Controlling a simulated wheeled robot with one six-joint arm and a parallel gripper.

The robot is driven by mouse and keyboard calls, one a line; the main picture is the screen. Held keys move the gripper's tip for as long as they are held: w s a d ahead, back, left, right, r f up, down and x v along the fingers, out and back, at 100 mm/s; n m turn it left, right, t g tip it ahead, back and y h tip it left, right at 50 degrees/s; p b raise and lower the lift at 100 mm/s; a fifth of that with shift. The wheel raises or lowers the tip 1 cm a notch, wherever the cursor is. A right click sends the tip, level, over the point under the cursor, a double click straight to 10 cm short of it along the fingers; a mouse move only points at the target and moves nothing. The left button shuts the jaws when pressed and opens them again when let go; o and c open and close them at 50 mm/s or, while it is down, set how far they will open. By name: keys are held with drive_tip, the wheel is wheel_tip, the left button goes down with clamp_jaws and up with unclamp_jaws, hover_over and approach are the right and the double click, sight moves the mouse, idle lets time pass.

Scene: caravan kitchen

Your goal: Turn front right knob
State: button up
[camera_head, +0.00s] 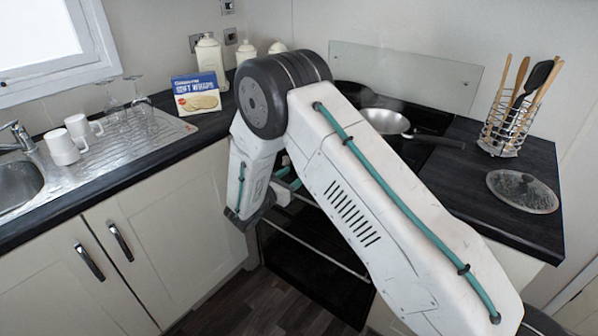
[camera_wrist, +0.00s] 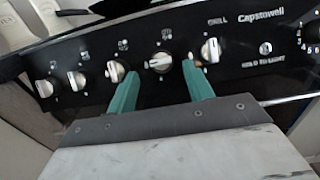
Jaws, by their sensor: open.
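The black control panel (camera_wrist: 285,75) of the cooker crosses the wrist view with a row of several silver knobs. My gripper (camera_wrist: 159,70) has its two teal fingers apart and is empty. One knob (camera_wrist: 160,62) shows between the fingertips; contact cannot be told. Its grip bar looks closer to level than the others. Another knob (camera_wrist: 116,71) is just left of the left finger. The knob below the word GRILL (camera_wrist: 210,50) is just right of the right finger. The small markings are too blurred to tell which knob is the front right one. In the head view my arm hides the knobs.
A pan (camera_head: 385,121) stands on the hob, its handle to the right. A glass lid (camera_head: 522,191) and a utensil rack (camera_head: 503,132) are on the right worktop. A wraps box (camera_head: 196,94), mugs (camera_head: 62,147) and glasses are on the left. The floor (camera_head: 262,303) before the cooker is clear.

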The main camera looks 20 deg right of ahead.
drive_tip(key=shift+x, duration=2)
drive_tip(key=c, duration=1)
drive_tip(key=shift+o, duration=0.2)
drive_tip(key=shift+m, duration=0.4)
drive_tip(key=shift+w+r+m+g+y, duration=0.15)
drive_tip(key=shift+m+g, duration=1.25)
drive_tip(key=shift+m, duration=1.95)
drive_tip(key=shift+s+m+g+y, duration=0.1)
drive_tip(key=shift+m+g+y, duration=0.15)
drive_tip(key=shift+m+g, duration=2.15)
drive_tip(key=shift+w+r+m+g+y, duration=0.15)
drive_tip(key=shift+m+g, duration=0.25)
drive_tip(key=shift+m, duration=3.95)
drive_tip(key=shift+f, duration=0.15)
